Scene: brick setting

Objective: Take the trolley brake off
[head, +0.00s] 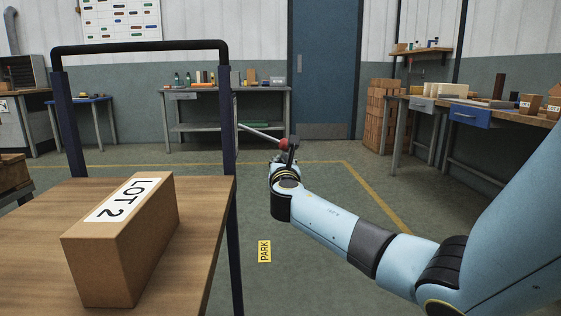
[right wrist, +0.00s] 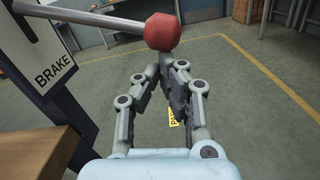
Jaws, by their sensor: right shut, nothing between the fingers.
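The trolley (head: 205,210) stands at the left, with a wooden deck, dark posts and a black top handle (head: 140,47). Its brake lever is a grey rod (head: 260,133) reaching right from the post to a red knob (head: 284,144). My left gripper is out of view.
A cardboard box (head: 120,242) marked LOT 2 lies on the trolley deck. A yellow PARK marker (head: 264,251) is on the floor. Workbenches (head: 235,91) stand at the back and right (head: 470,112), with stacked bricks (head: 384,115) between. The floor around the lever is clear.

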